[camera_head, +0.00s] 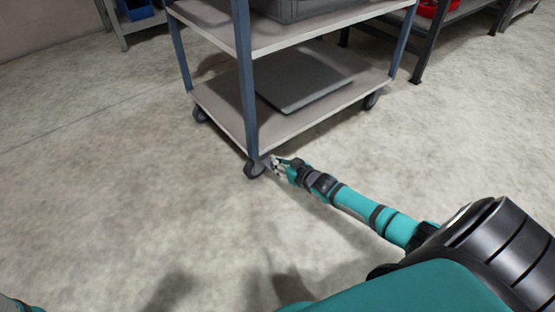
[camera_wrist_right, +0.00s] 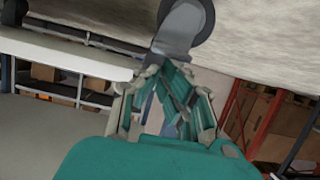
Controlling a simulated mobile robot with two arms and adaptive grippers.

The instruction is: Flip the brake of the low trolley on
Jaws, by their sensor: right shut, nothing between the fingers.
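The low trolley (camera_head: 218,113) has blue-grey posts and two flat shelves. Its near corner caster (camera_head: 254,170) has a dark wheel on the floor. The caster wheel (camera_wrist_right: 188,18) and its grey fork also show at the top of the right wrist view. My right gripper (camera_head: 272,162) is low, just right of this caster. In the wrist view its shut, empty fingers (camera_wrist_right: 172,72) point at the caster's grey metal part. I cannot tell whether they touch it. The brake lever is too small to tell apart from the fork. My left gripper is out of view.
A grey crate (camera_head: 300,8) stands on the trolley's upper shelf and a flat dark panel (camera_head: 300,80) lies on the lower one. Racks with a blue bin (camera_head: 135,10) and a red bin (camera_head: 434,8) stand behind. The floor around the near corner is clear.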

